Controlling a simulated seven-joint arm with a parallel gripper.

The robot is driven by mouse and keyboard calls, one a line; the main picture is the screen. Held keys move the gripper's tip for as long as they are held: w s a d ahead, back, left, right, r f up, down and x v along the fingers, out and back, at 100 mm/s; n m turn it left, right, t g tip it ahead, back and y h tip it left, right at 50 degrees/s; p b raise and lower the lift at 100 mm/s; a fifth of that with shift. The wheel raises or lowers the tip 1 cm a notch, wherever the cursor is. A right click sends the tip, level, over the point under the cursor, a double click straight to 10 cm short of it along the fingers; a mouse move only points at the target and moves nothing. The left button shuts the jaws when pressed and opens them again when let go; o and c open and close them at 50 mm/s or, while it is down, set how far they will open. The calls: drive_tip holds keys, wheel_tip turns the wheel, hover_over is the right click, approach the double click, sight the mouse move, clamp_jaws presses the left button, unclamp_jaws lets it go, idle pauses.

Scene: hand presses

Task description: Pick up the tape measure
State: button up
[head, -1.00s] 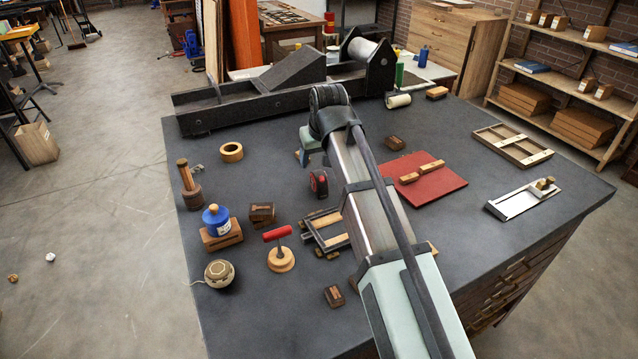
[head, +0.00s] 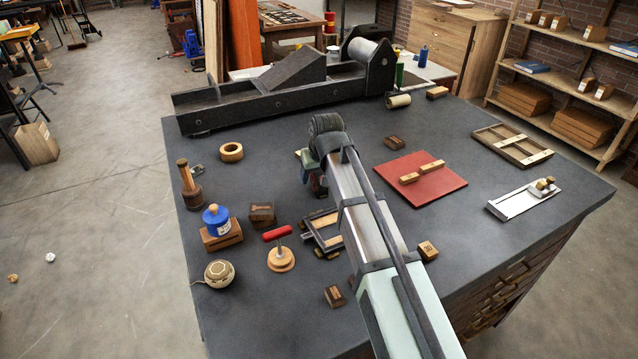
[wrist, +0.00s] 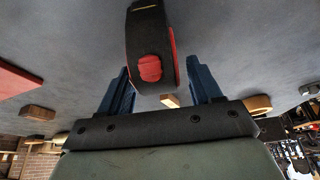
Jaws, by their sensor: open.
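The tape measure (wrist: 147,38) is black with a red rim and a red round patch, seen at the top middle of the wrist view. My gripper (wrist: 158,68) is open, with one blue finger on each side of the tape measure's near end. I cannot tell whether either finger touches it. In the head view my gripper (head: 310,175) is low over the bench, mostly behind my arm. A small dark and red bit of the tape measure (head: 318,188) shows there; the rest is hidden.
Near the gripper are a wooden frame (head: 322,231), a red-handled tool (head: 280,256), dark blocks (head: 262,214) and a red board (head: 443,184) with wooden bars. A long dark press (head: 270,97) lines the back.

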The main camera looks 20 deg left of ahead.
drive_tip(key=shift+w+f, duration=0.1)
drive_tip(key=shift+f, duration=0.2)
drive_tip(key=shift+c, duration=0.4)
clamp_jaws()
drive_tip(key=shift+r, duration=0.1)
